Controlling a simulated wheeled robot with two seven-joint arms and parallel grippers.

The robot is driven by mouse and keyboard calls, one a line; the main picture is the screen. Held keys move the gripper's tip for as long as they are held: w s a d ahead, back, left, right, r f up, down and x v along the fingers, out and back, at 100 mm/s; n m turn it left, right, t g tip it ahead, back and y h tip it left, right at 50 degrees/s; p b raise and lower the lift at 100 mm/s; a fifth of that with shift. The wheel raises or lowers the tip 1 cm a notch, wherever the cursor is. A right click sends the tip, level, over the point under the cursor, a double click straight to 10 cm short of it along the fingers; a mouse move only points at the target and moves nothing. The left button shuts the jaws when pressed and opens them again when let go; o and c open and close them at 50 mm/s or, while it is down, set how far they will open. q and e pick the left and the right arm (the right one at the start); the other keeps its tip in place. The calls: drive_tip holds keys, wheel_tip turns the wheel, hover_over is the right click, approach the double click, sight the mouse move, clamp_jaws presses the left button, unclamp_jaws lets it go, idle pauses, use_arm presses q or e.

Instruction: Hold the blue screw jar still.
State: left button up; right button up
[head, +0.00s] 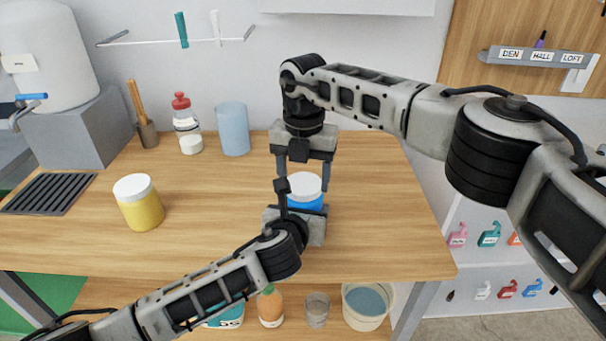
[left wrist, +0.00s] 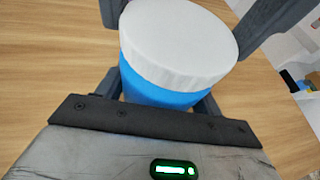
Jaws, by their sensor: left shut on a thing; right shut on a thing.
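The blue screw jar (head: 306,203) stands upright on the wooden table with its white lid (head: 305,184) on. My left gripper (head: 304,207) is shut on the jar's blue body from the front, low near the table. In the left wrist view the blue body (left wrist: 150,87) sits between the fingers, under the white lid (left wrist: 178,38). My right gripper (head: 303,183) points straight down from above, with its fingers on either side of the lid, shut on it. The left gripper hides part of the jar's lower body.
A yellow jar with a white lid (head: 139,203) stands at the left. A red-capped bottle (head: 185,122), a blue cup (head: 233,130) and a wooden-handled tool (head: 143,115) stand at the back. A shelf below holds a bucket (head: 367,305). The table's right side is clear.

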drive_tip(key=m, duration=0.5)
use_arm(q)
drive_tip(key=shift+f, duration=0.1)
use_arm(e)
drive_tip(key=m, duration=1.2)
drive_tip(key=shift+s, duration=0.1)
drive_tip(key=m, duration=0.6)
drive_tip(key=shift+s, duration=0.1)
drive_tip(key=o, duration=1)
drive_tip(key=shift+c, duration=0.2)
drive_tip(key=shift+a, duration=0.1)
